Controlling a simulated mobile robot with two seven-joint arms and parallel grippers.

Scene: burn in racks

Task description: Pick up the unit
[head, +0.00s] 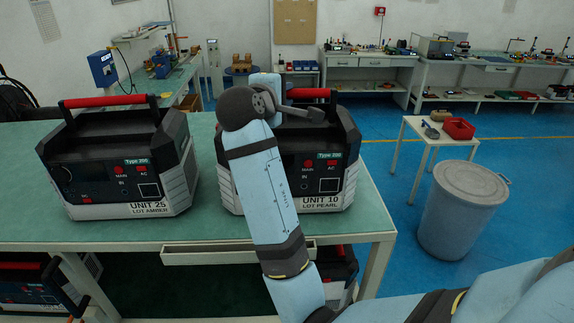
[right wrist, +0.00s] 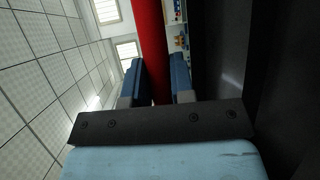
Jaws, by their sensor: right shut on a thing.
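Two black-and-grey units with red-gripped top handles stand on the green bench. Unit 25, lot Amber (head: 118,165), is on the left. Unit 10, lot Pearl (head: 325,165), is on the right, partly hidden by my right arm, and appears to rest on the bench. My right gripper (head: 266,88) is at the top of Unit 10. In the right wrist view my right gripper (right wrist: 157,85) has its blue fingers on both sides of the red handle (right wrist: 150,40), shut on it. The fingertips are hard to see in the head view. My left gripper is not in view.
The green bench (head: 215,228) has a narrow pale tray (head: 238,252) at its front edge. More units (head: 30,285) sit below. A grey bin (head: 460,210) and a small white table (head: 418,128) with a red box (head: 459,128) stand right. Blue floor between is clear.

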